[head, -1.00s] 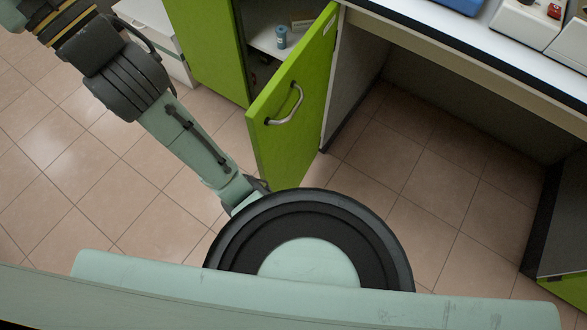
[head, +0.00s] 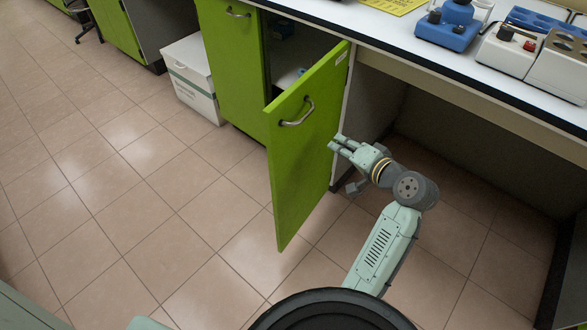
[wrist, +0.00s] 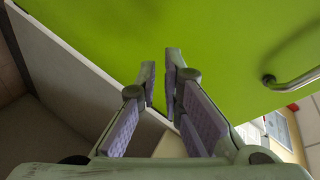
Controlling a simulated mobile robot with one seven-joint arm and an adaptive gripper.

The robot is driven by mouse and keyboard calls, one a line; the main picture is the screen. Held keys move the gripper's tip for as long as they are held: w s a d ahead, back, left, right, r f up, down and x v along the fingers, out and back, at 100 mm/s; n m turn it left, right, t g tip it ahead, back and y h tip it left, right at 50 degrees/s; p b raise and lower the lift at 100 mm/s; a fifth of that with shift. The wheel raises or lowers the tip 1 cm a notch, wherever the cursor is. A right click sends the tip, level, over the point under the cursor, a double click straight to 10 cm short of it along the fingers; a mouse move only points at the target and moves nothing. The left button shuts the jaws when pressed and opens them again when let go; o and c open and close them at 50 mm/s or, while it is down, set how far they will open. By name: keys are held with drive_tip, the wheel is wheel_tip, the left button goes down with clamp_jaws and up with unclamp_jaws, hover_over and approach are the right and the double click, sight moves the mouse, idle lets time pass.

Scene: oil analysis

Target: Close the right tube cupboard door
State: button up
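The right tube cupboard door (head: 305,165) is green and stands ajar, swung out towards me. Its outer face and silver handle (head: 297,112) face me, with the handle near its free left edge. My gripper (head: 334,145) is in front of that face, towards its hinged right side and below the handle's height. In the wrist view the fingers (wrist: 160,82) point at the green door (wrist: 225,50), with a narrow empty gap between the tips. I cannot tell whether they touch it. The handle (wrist: 290,78) shows at the right of the wrist view.
The left cupboard door (head: 230,60) is shut. Part of the cupboard's inside shows behind the open door. A white worktop (head: 400,45) with lab devices runs above. Open knee space (head: 450,150) lies to the right. A white box (head: 193,75) stands left; the tiled floor is clear.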

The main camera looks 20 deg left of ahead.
drive_tip(key=s+f+g+y, duration=0.1)
drive_tip(key=s, duration=0.1)
drive_tip(key=s+d+y, duration=0.1)
drive_tip(key=s, duration=0.1)
drive_tip(key=s+f+m+g+y, duration=0.1)
drive_tip(key=s, duration=0.2)
drive_tip(key=shift+d+f+g+y, duration=0.3)
drive_tip(key=shift+d+f, duration=0.05)
drive_tip(key=shift+d, duration=0.05)
clamp_jaws()
drive_tip(key=g+y, duration=0.2)
drive_tip(key=y, duration=0.1)
approach(280, 163)
drive_tip(key=b+x, duration=0.3)
drive_tip(key=x, duration=0.3)
drive_tip(key=shift+a+f, duration=0.1)
drive_tip(key=shift+f, duration=0.05)
drive_tip(key=shift+w+a, duration=0.15)
drive_tip(key=shift+a, duration=0.2)
drive_tip(key=shift+a, duration=0.1)
